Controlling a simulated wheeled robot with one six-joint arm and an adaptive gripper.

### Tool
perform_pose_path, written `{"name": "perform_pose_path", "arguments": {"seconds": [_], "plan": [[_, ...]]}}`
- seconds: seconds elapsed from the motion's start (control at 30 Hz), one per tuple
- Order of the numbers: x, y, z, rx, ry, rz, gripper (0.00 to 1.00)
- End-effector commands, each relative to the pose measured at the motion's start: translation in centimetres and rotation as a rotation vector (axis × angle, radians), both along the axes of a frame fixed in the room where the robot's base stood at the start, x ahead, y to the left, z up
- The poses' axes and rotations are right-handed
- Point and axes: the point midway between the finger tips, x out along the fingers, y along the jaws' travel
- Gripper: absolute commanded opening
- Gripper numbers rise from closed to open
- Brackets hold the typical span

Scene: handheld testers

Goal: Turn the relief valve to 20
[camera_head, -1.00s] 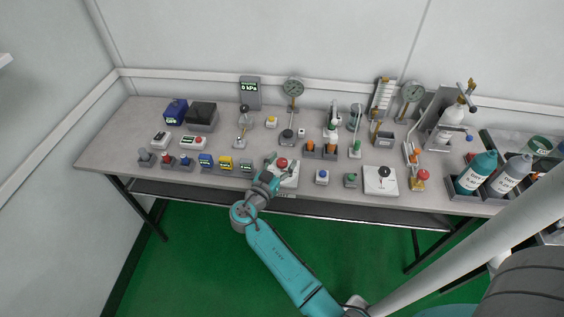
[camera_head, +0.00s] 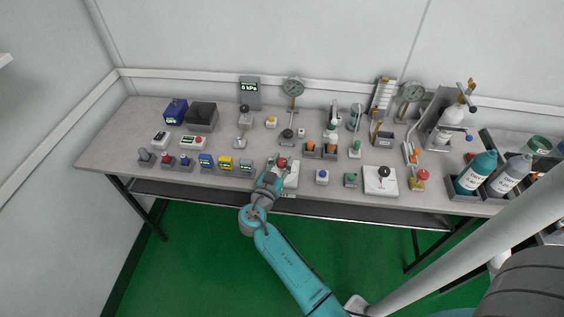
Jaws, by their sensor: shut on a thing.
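A red knob (camera_head: 282,161) stands on a white plate (camera_head: 292,180) near the front edge of the bench. It appears to be the relief valve, but no label or scale on it can be read from here. My gripper (camera_head: 277,168) reaches it from the front and is shut on the red knob. The fingers and wrist hide part of the plate and the lower knob. The knob's pointer and setting cannot be made out.
The grey bench (camera_head: 120,160) holds several small testers beside my gripper: a grey meter (camera_head: 246,165) to the left and a blue-topped box (camera_head: 322,177) to the right. A white plate with a black knob (camera_head: 384,171) lies farther right. Dial gauges (camera_head: 293,87) stand behind.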

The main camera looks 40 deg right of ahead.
Motion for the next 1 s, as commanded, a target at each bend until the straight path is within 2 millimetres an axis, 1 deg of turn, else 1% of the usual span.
{"name": "perform_pose_path", "arguments": {"seconds": [0.07, 0.4, 0.6, 1.0], "plan": [[-0.24, -0.17, -0.09, 0.001, 0.001, 0.052, 0.03], [-0.17, -0.22, -0.08, 0.001, 0.002, 0.339, 0.03], [-0.10, -0.18, -0.17, 0.004, 0.004, 0.442, 0.03], [-0.02, 0.00, -0.69, 0.019, 0.016, 0.584, 0.03]]}}
